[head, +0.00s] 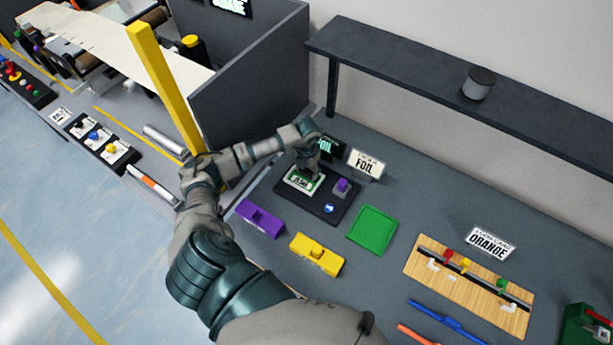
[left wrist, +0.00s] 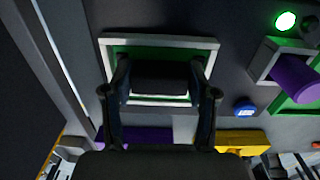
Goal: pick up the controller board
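A small green board in a white frame (head: 304,181) lies on a black base plate (head: 330,213); I take it as the controller board. It also shows in the left wrist view as a green panel with a pale frame (left wrist: 209,45). My left gripper (head: 307,168) is right above it, pointing down and hiding part of it. In the left wrist view the fingers (left wrist: 160,78) stand apart over the frame, with a dark block between them; contact cannot be made out. My right gripper is not in view.
On the base plate are a purple knob (head: 342,186) and a blue button (head: 329,208). Nearby lie a purple block (head: 260,217), a yellow block (head: 316,257) and a green tray (head: 372,230). A FOIL sign (head: 365,163) stands behind; a dark shelf (head: 430,78) runs above.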

